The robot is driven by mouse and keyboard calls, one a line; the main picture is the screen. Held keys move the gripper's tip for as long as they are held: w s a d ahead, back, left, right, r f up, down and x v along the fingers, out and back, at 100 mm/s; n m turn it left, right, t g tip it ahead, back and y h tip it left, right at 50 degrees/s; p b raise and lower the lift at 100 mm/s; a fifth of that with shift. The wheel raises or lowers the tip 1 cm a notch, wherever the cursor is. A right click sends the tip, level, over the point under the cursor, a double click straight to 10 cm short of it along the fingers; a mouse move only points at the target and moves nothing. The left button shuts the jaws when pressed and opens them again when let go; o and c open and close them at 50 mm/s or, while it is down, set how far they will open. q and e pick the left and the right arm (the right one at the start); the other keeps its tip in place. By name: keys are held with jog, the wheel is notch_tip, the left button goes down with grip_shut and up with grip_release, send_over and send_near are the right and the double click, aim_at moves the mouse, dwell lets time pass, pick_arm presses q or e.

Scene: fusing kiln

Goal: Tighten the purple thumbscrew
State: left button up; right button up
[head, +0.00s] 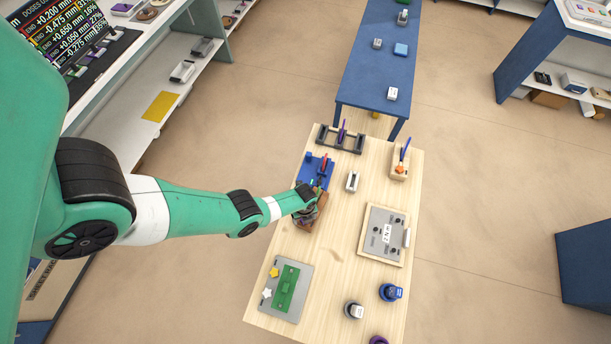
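My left arm reaches in from the left, and its gripper (312,196) is at the left edge of the wooden table, over a brown block or box (312,218). The fingers are small and dark, so I cannot tell whether they are open or shut. Just behind the gripper is a blue fixture (308,172) with small red and purple parts. A thin purple piece (342,130) stands in a dark rack (354,146) at the table's back. A round purple knob (379,340) is cut off by the bottom edge. I cannot tell which is the thumbscrew. My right gripper is not in view.
The wooden table (335,240) also bears a white block (352,181), a holder with tools (399,172), a grey panel (376,243), a grey tray (270,293) with a green plate, and blue (391,292) and grey (353,310) knobs. The table's middle is clear. A blue bench (375,75) stands behind.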

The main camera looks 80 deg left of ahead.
pick_arm(q)
grip_shut()
jog(key=m, duration=0.5)
dwell(0.3)
jog(key=m, duration=0.5)
jog(key=shift+c, duration=0.4)
grip_release()
jog(key=shift+r, duration=0.1)
notch_tip(320, 180, up, 4)
jog(key=p, duration=0.4)
